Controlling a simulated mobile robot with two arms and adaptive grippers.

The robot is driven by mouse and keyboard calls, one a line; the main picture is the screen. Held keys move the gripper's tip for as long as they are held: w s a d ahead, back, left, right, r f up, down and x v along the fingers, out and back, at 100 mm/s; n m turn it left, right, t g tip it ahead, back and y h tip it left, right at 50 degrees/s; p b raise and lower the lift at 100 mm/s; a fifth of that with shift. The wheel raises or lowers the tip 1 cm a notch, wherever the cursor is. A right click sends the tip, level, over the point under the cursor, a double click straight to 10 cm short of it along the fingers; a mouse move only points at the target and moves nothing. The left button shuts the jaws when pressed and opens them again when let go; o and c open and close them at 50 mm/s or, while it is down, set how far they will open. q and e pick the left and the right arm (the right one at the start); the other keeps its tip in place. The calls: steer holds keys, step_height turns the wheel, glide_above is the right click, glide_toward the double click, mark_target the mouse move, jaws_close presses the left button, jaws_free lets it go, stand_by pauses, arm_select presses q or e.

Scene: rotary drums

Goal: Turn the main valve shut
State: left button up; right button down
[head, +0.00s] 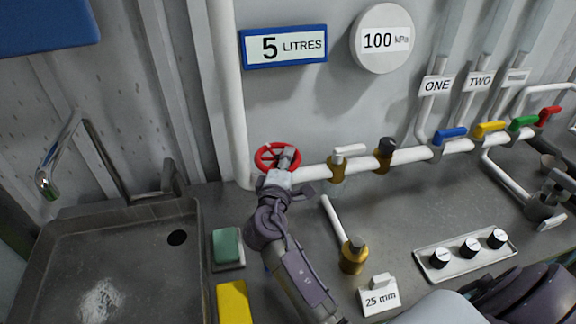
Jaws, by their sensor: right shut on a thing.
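The main valve appears to be the red handwheel (265,153) at the left end of the white horizontal pipe, near the wall. My right gripper (287,162) reaches up to it from below and is shut on the lower right part of its rim. The gripper and wrist hide part of the wheel and what lies behind it. My left gripper is not in view.
A white-handled valve (349,150) sits on the pipe just right of the wheel. A brass piece with a white handle (354,256), a green sponge (227,244) and a yellow block (234,302) are near my forearm. A sink (60,225) is at the left.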

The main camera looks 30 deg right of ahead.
steer(key=shift+a+f+m+g+h, duration=0.1)
steer(key=shift+f+m+g+h, duration=0.05)
steer(key=shift+m+g+h, duration=0.2)
stand_by(0.3)
steer(key=c, duration=1.1)
jaws_free()
